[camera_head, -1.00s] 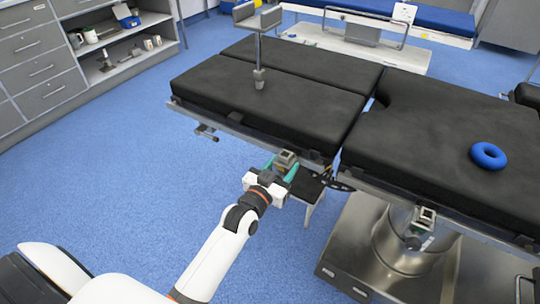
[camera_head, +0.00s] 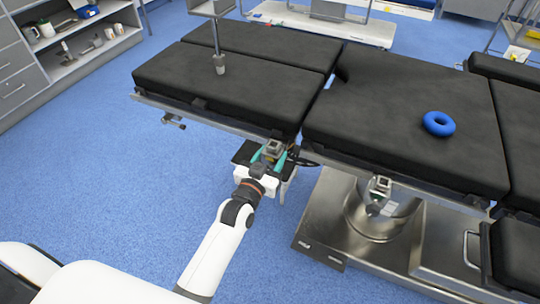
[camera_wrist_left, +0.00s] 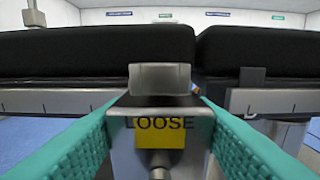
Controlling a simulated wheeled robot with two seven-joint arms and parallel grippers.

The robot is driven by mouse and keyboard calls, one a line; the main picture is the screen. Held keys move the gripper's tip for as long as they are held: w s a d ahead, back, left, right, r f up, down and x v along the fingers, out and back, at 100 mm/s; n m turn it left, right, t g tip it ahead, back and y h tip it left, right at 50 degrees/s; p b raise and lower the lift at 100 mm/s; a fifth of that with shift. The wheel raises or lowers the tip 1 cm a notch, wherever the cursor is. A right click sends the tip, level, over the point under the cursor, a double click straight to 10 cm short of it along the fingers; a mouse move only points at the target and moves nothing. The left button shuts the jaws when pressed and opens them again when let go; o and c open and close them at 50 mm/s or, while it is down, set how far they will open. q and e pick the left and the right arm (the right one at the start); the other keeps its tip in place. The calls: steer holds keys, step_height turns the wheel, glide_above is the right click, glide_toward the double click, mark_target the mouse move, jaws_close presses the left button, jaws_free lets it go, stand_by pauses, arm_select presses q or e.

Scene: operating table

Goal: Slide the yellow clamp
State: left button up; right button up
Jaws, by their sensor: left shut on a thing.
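My left gripper (camera_head: 270,158) has teal fingers and is shut on a grey metal clamp (camera_head: 273,147) at the table's side rail, near the gap between two black table sections. In the left wrist view the clamp (camera_wrist_left: 160,80) sits between the two teal fingers (camera_wrist_left: 160,128). It has a yellow plate marked "LOOSE" below its metal block and a round knob under that. The rail (camera_wrist_left: 55,102) with tick marks runs on both sides of it. My right gripper is not in view.
Another clamp (camera_head: 380,186) is on the rail of the section to the right. A smaller bracket (camera_head: 173,121) hangs from the left end of the rail. A blue ring (camera_head: 438,124) lies on the black tabletop (camera_head: 400,100). Open blue floor (camera_head: 120,190) is at the left.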

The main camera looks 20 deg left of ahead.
arm_select(q)
steer(key=o, duration=0.9)
steer(key=shift+d, duration=0.25)
steer(key=o, duration=0.5)
steer(key=shift+d, duration=0.15)
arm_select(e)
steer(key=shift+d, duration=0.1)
arm_select(q)
steer(key=shift+s, duration=0.1)
steer(key=shift+s, duration=0.2)
steer(key=s, duration=0.7)
steer(key=s+a+p, duration=0.1)
steer(key=s, duration=0.3)
steer(key=shift+s, duration=0.2)
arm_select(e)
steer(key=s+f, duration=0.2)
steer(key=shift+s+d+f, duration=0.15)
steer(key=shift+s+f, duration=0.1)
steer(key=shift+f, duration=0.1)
